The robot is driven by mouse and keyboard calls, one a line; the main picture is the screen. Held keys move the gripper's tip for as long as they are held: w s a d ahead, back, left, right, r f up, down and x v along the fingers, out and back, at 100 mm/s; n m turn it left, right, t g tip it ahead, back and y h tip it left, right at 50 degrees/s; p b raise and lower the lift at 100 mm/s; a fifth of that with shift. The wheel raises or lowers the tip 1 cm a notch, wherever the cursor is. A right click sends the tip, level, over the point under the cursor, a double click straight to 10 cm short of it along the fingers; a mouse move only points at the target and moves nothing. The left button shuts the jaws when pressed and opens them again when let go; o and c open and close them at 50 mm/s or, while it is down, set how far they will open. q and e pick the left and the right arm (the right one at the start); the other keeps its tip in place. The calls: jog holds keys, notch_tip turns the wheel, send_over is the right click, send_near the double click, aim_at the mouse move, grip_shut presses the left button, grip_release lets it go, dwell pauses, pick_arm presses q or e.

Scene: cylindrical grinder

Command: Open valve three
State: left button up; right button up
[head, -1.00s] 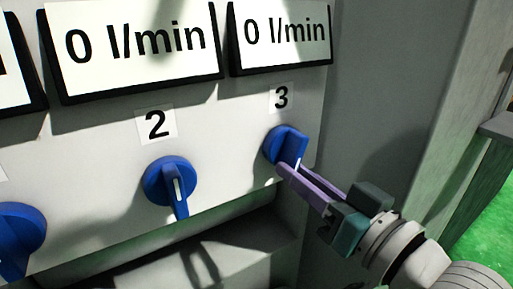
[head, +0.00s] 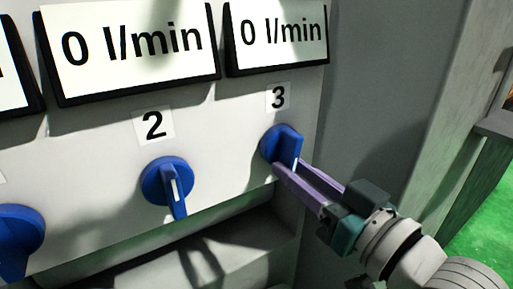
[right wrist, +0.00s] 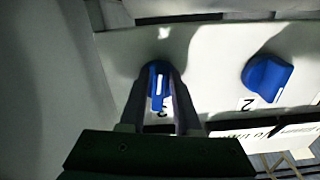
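Valve three is a blue knob (head: 282,144) with a raised handle and a white mark, under the label 3 (head: 278,97) in the head view. Its handle points downward. The display above it (head: 277,32) reads 0 l/min. My right gripper (head: 288,168) comes from the lower right, its purple fingers at the knob. In the right wrist view the two fingers stand one on each side of the blue handle (right wrist: 158,88) and look slightly spread around it; firm contact cannot be seen. My left gripper is not in view.
Valve two's blue knob (head: 168,186) is to the left, under the label 2 (head: 154,125), and its display (head: 138,48) reads 0 l/min. Another blue knob (head: 18,238) is at the lower left. A grey wall (head: 385,90) stands close on the right.

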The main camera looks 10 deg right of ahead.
jog(key=shift+o, duration=1.3)
jog(key=shift+s, duration=0.1)
jog(key=p+v, duration=0.2)
jog(key=v, duration=0.7)
jog(key=shift+s+d, duration=0.15)
jog(key=shift+s, duration=0.2)
